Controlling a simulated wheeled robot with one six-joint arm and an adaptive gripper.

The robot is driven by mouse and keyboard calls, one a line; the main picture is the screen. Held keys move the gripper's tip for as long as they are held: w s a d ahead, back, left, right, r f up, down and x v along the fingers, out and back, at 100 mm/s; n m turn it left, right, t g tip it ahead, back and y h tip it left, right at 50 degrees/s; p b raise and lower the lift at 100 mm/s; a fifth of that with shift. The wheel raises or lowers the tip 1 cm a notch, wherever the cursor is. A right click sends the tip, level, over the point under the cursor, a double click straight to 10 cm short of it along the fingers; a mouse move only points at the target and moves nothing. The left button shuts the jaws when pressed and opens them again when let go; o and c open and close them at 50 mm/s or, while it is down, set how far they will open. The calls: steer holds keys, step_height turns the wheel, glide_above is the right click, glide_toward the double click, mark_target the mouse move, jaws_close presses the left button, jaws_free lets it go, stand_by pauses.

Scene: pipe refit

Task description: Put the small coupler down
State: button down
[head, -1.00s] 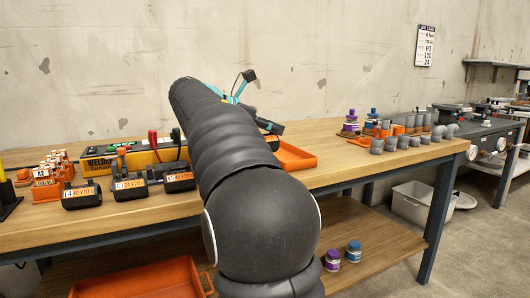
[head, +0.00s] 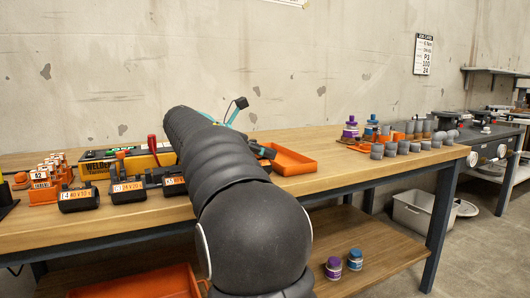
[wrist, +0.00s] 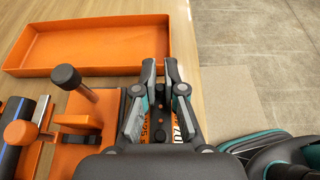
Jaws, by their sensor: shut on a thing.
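My gripper (wrist: 160,68) shows in the wrist view with its two fingers close together and a narrow gap between the tips. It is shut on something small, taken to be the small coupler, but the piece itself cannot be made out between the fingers. In the head view my arm hides the gripper's fingers; the same tray (head: 297,168) lies to the right of my arm. Several grey pipe fittings (head: 403,148) stand in a row at the bench's right end.
An orange fixture with a black-capped post (wrist: 72,82) stands left of my gripper. Labelled black tools (head: 128,189), a yellow welder case (head: 102,162) and orange units (head: 45,185) fill the bench's left. Bare wood (head: 325,182) lies right of the tray. Purple and blue jars (head: 333,267) stand on the lower shelf.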

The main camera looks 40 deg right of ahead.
steer(key=shift+f, duration=0.45)
steer(key=c, duration=1.3)
jaws_free()
steer(key=shift+f, duration=0.1)
steer(key=shift+o, duration=0.2)
steer(key=shift+r, duration=0.55)
steer(key=p+v, duration=0.3)
steer(key=v, duration=0.9)
steer(key=shift+r, duration=0.2)
steer(key=shift+s+f, duration=0.1)
